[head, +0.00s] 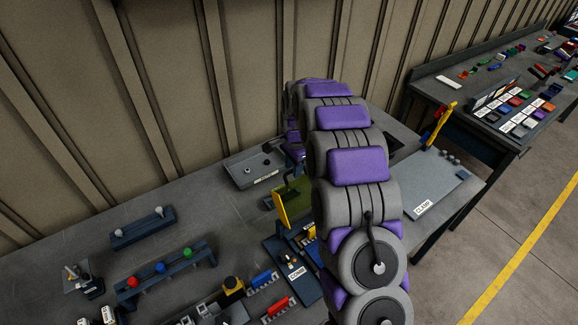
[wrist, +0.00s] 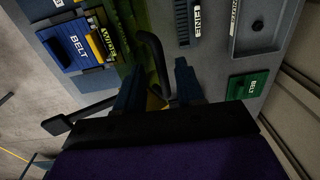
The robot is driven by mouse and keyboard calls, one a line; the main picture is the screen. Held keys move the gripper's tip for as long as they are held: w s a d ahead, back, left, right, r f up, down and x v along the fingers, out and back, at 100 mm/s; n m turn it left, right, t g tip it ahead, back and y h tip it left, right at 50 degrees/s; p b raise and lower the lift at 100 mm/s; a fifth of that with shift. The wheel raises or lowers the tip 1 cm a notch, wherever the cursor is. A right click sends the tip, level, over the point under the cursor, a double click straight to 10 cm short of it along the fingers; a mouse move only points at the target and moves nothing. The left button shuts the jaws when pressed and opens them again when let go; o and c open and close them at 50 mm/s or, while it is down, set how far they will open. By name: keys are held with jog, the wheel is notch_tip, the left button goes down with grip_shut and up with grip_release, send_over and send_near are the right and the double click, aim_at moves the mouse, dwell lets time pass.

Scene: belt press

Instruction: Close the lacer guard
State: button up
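The lacer guard appears to be the yellow-green panel (head: 293,202) standing raised left of my arm in the head view. It also seems to show as a see-through yellow-green strip (wrist: 122,45) at the top of the wrist view. A bent black handle (wrist: 154,52) is beside that strip. My gripper (wrist: 158,82) has its two dark fingers apart, with the handle's end between or just beyond them; I cannot tell if they touch. In the head view my arm hides the gripper and part of the lacer.
A grey tray (head: 254,168) stands behind the panel. Buttons (head: 161,268) and coloured blocks (head: 277,307) are at the front left. A clamp plate (head: 432,188) is at right.

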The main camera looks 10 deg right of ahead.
jog(key=d, duration=0.3)
jog(key=shift+c, duration=1.4)
jog(key=a, duration=0.4)
jog(key=shift+a, duration=0.25)
grip_shut()
jog(key=shift+s+d+r, duration=0.15)
jog(key=shift+d, duration=0.75)
